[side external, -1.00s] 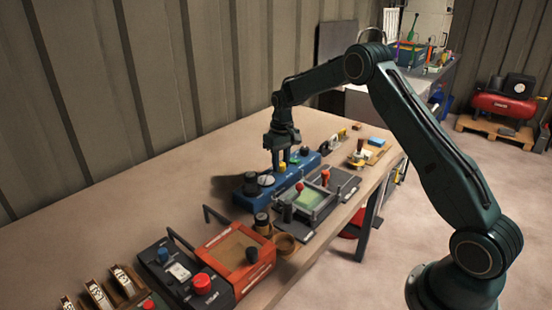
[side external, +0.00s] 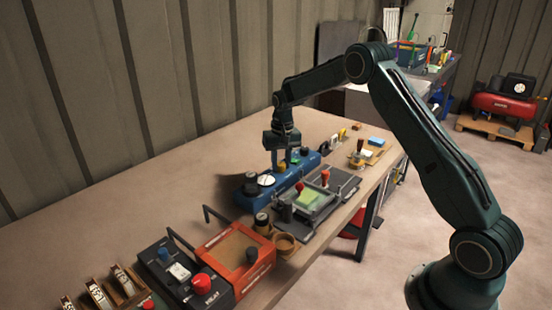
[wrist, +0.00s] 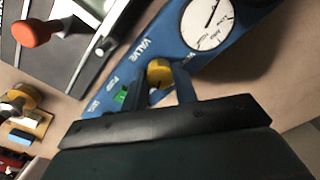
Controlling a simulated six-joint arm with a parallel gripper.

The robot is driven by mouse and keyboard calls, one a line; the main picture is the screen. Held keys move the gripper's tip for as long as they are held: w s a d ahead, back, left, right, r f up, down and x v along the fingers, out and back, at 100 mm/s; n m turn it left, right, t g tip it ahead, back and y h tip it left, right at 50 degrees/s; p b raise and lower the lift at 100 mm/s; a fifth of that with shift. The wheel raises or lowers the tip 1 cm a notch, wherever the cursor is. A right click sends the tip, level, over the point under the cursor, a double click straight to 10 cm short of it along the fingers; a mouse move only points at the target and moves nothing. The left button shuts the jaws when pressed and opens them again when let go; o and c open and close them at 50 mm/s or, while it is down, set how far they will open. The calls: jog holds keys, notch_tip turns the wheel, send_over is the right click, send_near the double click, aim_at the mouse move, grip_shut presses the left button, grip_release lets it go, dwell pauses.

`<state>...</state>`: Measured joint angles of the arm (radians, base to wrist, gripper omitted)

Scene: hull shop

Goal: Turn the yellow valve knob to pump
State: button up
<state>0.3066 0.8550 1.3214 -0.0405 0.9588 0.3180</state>
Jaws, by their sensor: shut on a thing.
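The yellow valve knob (wrist: 159,72) sits on a blue panel box (wrist: 150,43) lettered VALVE, with a PUMP label and a green mark beside it. My gripper (wrist: 160,84) is shut on the knob, one finger on each side, pointing down at the box. I cannot make out which way the knob points.
A round white gauge (wrist: 207,22) is on the box beside the knob. A grey fixture with a red-handled lever (side external: 325,177) stands in front. An orange tray (side external: 236,255) and a black control box (side external: 183,272) lie nearer the camera. The tabletop behind is clear.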

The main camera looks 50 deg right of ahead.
aim_at(282, 164)
jog(key=o, duration=1)
jog(key=shift+c, duration=0.2)
jog(key=shift+r, duration=0.1)
notch_tip(282, 164, up, 14)
jog(key=shift+d, duration=0.15)
jog(key=shift+s, duration=0.1)
